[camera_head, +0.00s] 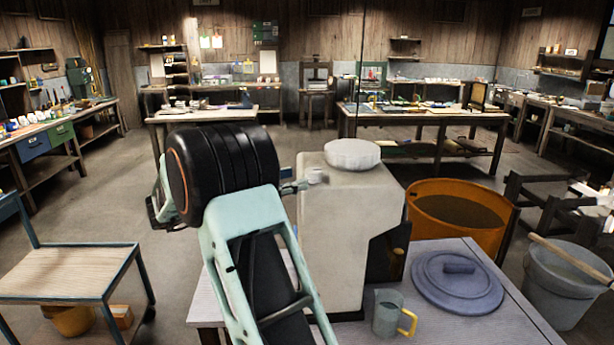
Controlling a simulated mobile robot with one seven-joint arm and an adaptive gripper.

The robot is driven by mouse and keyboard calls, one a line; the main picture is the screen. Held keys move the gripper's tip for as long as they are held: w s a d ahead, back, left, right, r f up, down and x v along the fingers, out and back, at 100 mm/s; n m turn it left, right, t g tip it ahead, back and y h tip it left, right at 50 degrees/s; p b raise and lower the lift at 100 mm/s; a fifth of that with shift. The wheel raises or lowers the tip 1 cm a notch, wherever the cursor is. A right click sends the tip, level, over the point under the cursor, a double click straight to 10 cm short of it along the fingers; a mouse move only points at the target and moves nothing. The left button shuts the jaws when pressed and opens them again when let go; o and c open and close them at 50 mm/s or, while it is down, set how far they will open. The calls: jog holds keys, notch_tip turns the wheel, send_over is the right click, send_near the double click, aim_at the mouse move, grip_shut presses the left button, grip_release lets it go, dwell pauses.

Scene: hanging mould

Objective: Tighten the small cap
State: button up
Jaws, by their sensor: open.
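A pale, blocky mould (345,225) stands at the near table, beyond my arm. A wide round white cap (352,153) sits on its top. A small white cap (316,175) shows at the mould's upper left. I cannot tell how far it is screwed in. My gripper (294,187) is just left of the small cap, close to it. Most of the gripper is hidden behind my arm, and whether it touches the cap cannot be made out. The jaws are open, with nothing seen between them.
The near table (480,320) holds a grey mug (388,312) with a yellow handle and a round blue-grey lid (458,280). An orange tub (460,212) stands behind, a grey bucket (562,290) right. A cart (70,272) is left. A thin line hangs above the mould.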

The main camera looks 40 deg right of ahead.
jog(key=a, duration=0.5)
jog(key=shift+w+a, duration=0.15)
jog(key=shift+w, duration=0.1)
jog(key=shift+r, duration=0.1)
